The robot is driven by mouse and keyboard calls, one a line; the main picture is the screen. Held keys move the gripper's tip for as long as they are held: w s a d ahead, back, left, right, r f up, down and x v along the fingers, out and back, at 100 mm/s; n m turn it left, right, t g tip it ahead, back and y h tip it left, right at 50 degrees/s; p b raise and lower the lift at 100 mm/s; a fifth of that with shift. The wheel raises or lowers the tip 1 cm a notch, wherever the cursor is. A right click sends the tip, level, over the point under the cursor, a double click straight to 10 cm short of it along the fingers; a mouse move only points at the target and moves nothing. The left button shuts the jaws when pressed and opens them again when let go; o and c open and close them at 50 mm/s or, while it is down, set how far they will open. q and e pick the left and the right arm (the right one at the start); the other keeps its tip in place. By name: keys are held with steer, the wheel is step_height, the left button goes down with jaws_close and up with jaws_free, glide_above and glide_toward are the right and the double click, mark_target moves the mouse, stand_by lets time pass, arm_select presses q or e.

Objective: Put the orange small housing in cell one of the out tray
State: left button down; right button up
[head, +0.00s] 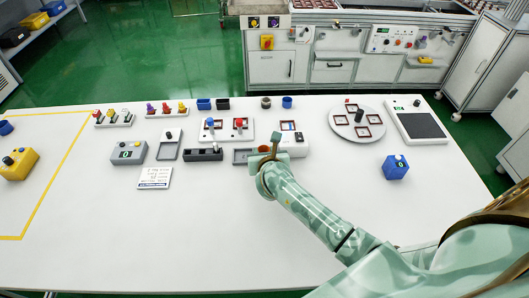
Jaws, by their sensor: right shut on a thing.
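My right gripper (270,149) reaches in from the lower right and is over the middle of the white table. It is shut on a small orange thing (264,149), which looks like the orange small housing and is mostly covered by the gripper. A grey open tray (237,157) lies just left of the gripper, partly hidden by it. A dark tray with cells (203,155) lies further left. I cannot tell for sure which is the out tray, or whether the held thing touches anything. My left gripper is not in view.
White stations with red and blue parts (226,131) stand behind the gripper. A round turntable (357,123) is to the right, with a blue box (395,167) in front of it. A white label card (154,177) lies at left. The table's front is mostly clear.

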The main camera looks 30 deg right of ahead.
steer(key=o, duration=0.7)
steer(key=shift+f, duration=0.1)
steer(key=shift+c, duration=0.2)
steer(key=shift+r, duration=0.3)
steer(key=p+v, duration=0.3)
steer(key=v, duration=0.9)
steer(key=shift+s+f, duration=0.1)
steer(key=shift+f, duration=0.1)
